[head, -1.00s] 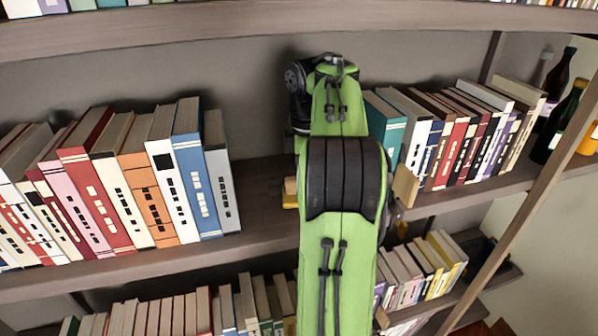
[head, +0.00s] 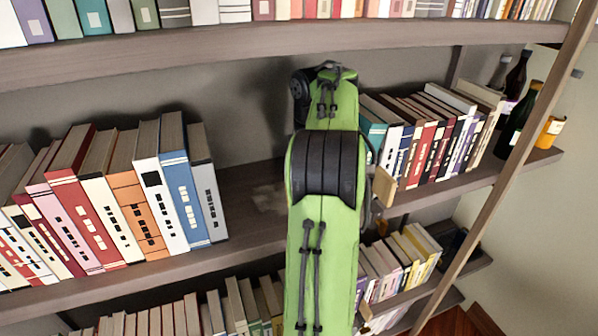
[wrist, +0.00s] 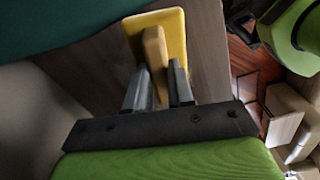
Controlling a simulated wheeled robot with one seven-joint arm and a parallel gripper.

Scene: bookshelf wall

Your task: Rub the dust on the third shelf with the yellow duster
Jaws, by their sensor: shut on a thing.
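In the wrist view, my gripper (wrist: 158,85) is shut on the tan handle (wrist: 155,55) of the yellow duster (wrist: 172,32). The yellow pad lies over the brown shelf board, close to a teal surface, apparently the teal book; I cannot tell whether the pad presses on the board. The shelf (head: 245,228) crosses mid-picture, with a bare gap between two rows of books. A pale dust patch (head: 268,197) shows in that gap, just left of my arm, partly hidden by it.
A row of books (head: 130,200) stands left of the gap. Another row (head: 430,135) begins with a teal book (head: 373,130) right of my arm. Dark bottles (head: 518,120) stand at the far right. A slanted post (head: 490,205) crosses the right side. Shelves with books lie above and below.

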